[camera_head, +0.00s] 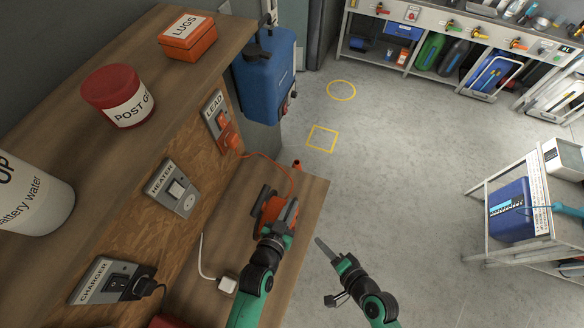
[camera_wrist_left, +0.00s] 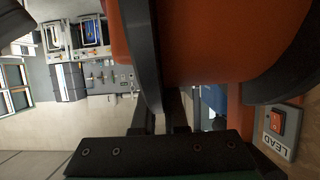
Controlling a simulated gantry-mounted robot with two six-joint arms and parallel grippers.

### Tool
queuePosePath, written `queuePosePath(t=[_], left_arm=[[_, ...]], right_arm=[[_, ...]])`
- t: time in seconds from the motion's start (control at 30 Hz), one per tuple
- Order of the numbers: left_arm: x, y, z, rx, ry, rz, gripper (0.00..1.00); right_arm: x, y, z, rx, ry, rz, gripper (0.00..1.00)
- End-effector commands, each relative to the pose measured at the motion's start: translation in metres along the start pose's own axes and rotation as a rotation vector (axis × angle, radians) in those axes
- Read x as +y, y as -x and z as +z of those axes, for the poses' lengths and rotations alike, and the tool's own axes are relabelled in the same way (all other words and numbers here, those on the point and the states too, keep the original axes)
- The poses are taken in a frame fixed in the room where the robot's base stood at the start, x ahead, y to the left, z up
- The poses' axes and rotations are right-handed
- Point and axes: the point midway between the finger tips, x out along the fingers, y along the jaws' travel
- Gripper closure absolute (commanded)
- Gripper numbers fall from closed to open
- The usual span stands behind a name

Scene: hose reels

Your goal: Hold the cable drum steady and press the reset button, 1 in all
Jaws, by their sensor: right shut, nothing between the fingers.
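The cable drum (camera_head: 268,207), orange with black rims, lies on the wooden bench, its orange cable running to the LEAD socket. My left gripper (camera_head: 292,207) is at its right side, with a black rim between its closely set fingers. In the left wrist view the drum (camera_wrist_left: 215,45) fills the top, and the dark rim runs down between the fingers (camera_wrist_left: 163,112). My right gripper (camera_head: 319,241) is shut and empty, to the right of the bench edge and apart from the drum. I cannot make out the reset button.
The LEAD socket (camera_head: 222,124), HEATER switch (camera_head: 173,188) and CHARGER switch (camera_head: 113,282) are on the wooden panel. A white plug block (camera_head: 227,284) lies on the bench. A blue unit (camera_head: 265,75) hangs beyond. The floor to the right is clear up to a trolley (camera_head: 541,245).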

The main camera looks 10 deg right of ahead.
Motion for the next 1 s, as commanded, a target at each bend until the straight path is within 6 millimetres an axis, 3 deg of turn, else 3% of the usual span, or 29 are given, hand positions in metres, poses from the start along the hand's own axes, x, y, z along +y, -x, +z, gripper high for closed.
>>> queuePosePath(t=[0.03, 0.2, 0.57, 0.77, 1.0], left_arm=[[0.000, 0.000, 0.000, 0.000, 0.000, 0.000, 0.81], [0.000, 0.000, 0.000, 0.000, 0.000, 0.000, 0.55], [0.000, 0.005, 0.000, 0.001, 0.000, 0.000, 0.55], [0.000, 0.033, 0.000, 0.002, 0.000, -0.001, 0.55], [-0.001, 0.087, 0.001, 0.000, 0.001, -0.002, 0.55]], right_arm=[[0.000, 0.000, 0.000, 0.000, 0.000, 0.000, 1.00], [0.000, 0.000, 0.000, 0.000, 0.000, 0.000, 1.00], [0.000, 0.000, 0.000, 0.000, 0.000, 0.000, 1.00], [0.000, 0.000, 0.000, 0.000, 0.000, 0.000, 1.00], [0.000, 0.000, 0.000, 0.000, 0.000, 0.000, 1.00]])
